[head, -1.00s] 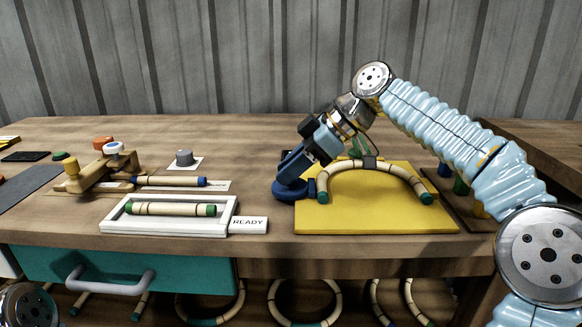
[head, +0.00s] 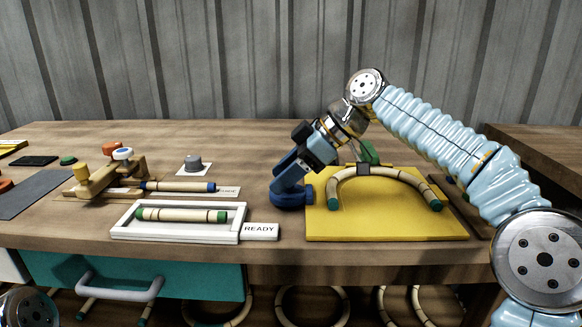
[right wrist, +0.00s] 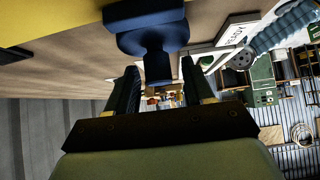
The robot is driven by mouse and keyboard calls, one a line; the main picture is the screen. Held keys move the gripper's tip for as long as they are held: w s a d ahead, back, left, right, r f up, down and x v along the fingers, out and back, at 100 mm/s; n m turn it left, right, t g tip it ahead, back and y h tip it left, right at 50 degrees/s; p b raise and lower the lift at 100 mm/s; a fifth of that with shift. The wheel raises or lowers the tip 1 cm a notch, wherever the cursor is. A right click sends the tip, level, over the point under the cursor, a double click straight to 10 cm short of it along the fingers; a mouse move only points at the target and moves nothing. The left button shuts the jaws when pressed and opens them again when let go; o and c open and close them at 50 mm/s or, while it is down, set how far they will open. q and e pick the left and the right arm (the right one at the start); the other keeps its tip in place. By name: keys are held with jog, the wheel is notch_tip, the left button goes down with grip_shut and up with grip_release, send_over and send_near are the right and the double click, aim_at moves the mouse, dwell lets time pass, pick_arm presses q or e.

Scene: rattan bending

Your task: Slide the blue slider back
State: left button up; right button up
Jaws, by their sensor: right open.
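The blue slider (head: 291,198) is a dark blue block at the left edge of the yellow board (head: 420,229). In the right wrist view, the blue slider (right wrist: 146,16) is a wide block with a narrower post. My right gripper (head: 283,187) reaches down to the slider from the upper right. In the right wrist view, its open fingers (right wrist: 157,88) stand on either side of the post, with gaps visible. A bent rattan arch (head: 392,174) lies on the board, its left end close beside the slider. My left gripper is out of view.
A white tray (head: 175,237) holds a straight rattan piece (head: 180,215) beside a READY label (head: 259,231). A wooden clamp fixture (head: 100,180) and a grey knob (head: 194,163) stand at the left. A teal drawer (head: 200,285) is below the front edge.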

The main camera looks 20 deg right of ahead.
jog(key=p+v, duration=0.2)
jog(key=v, duration=1.1)
jog(key=shift+d+r+p, duration=0.25)
jog(key=shift+d+p, duration=0.05)
jog(key=shift+s, duration=0.1)
